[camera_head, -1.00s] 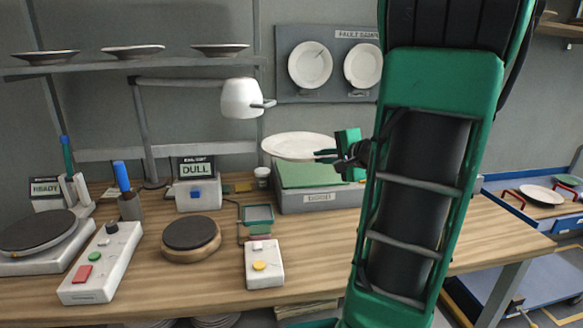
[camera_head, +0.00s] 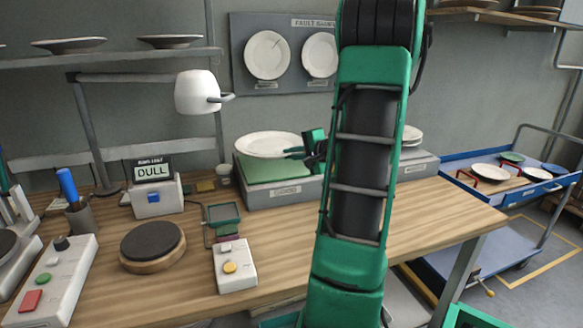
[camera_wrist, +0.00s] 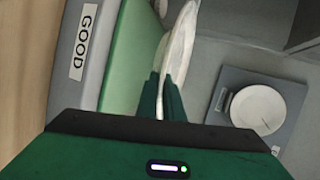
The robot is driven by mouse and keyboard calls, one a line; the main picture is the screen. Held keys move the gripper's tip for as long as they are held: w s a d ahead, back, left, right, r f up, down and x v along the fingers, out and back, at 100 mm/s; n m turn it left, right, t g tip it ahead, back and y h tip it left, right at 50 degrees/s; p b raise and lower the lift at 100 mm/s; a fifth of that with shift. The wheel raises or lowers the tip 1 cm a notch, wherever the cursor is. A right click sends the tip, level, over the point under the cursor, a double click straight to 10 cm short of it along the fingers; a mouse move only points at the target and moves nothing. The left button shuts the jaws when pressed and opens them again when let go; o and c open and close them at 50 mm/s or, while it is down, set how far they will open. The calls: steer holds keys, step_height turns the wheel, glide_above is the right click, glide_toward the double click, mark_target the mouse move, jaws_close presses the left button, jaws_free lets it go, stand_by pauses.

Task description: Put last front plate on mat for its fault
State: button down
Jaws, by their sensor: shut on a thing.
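My gripper (camera_head: 298,153) is shut on the edge of a white plate (camera_head: 262,145). The plate is roughly level over the green mat (camera_head: 268,170) on top of the grey box. The box's label reads GOOD (camera_wrist: 83,43) in the wrist view. That view shows the plate (camera_wrist: 182,40) edge-on between my fingers (camera_wrist: 160,98), beside the green top. I cannot tell whether the plate touches the mat. The small display (camera_head: 153,171) reads DULL.
A lamp (camera_head: 198,92), a dark round turntable (camera_head: 152,243) and button boxes (camera_head: 235,266) stand on the bench. Sample plates (camera_head: 267,55) hang on the wall board. More plates (camera_head: 412,135) sit right of my arm. A blue cart (camera_head: 465,182) at right holds plates and red handles.

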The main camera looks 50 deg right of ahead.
mark_target(294, 174)
steer(key=shift+w+d+f, duration=0.25)
steer(key=shift+d+f, duration=0.25)
steer(key=shift+d, duration=0.35)
steer(key=shift+f, duration=2)
steer(key=c, duration=2.3)
jaws_free()
steer(key=shift+f, duration=0.1)
steer(key=shift+o, duration=0.6)
